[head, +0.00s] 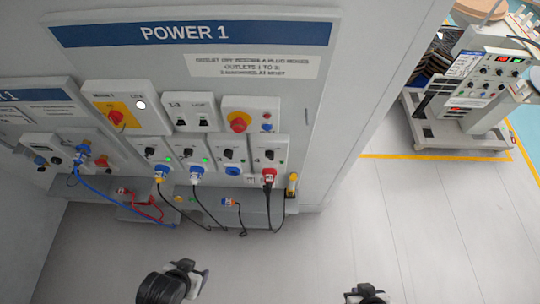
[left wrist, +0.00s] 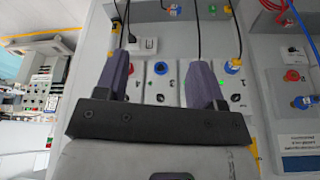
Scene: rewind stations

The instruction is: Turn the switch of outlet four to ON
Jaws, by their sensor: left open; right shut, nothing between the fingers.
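Outlet four (head: 270,157) is the rightmost box in the lower row of the POWER 1 panel (head: 200,55) in the head view. A red plug (head: 269,175) with a black cable sits in it. Its dark switch knob (head: 270,154) is small, and its setting cannot be read. No lit green lamp shows on it. My left gripper (head: 192,271) is open and empty, apart from the panel. In the left wrist view my left gripper (left wrist: 160,82) has its fingers spread before the outlet row, one covering much of the leftmost box. My right gripper (head: 368,291) is shut and empty at the bottom edge.
Cables hang over a grey ledge (head: 250,211) below. Another panel (head: 35,110) stands left. A wheeled equipment cart (head: 460,130) stands at right. The floor between is clear.

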